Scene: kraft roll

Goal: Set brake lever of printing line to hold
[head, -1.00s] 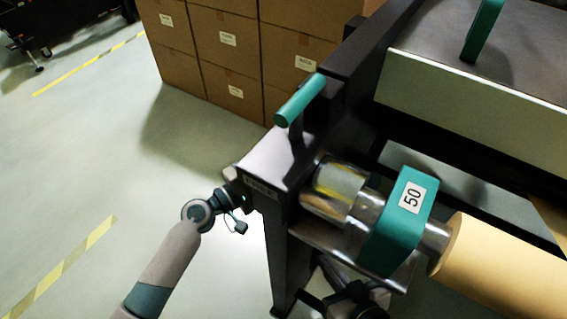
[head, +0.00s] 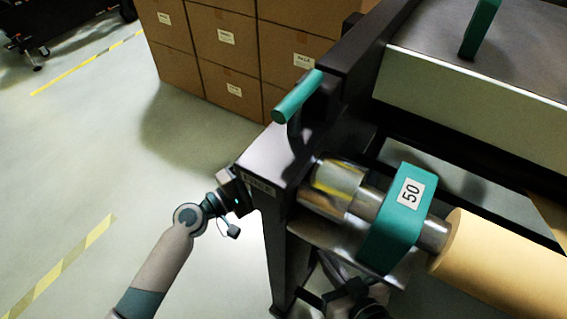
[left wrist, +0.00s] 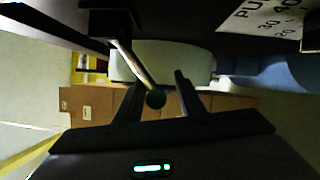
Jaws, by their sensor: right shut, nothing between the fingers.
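The printing line's dark frame (head: 285,158) has a small label plate (head: 258,186) on its end; its text is too small to read surely. My right gripper (head: 330,298) is shut and empty, low beside the frame and partly hidden.
A teal handle (head: 298,97) rises from the frame's corner. A teal block marked 50 (head: 398,215) surrounds the shaft beside the kraft roll (head: 500,262). Stacked cartons (head: 235,55) stand behind. A numbered plate (left wrist: 270,20) shows close in the left wrist view.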

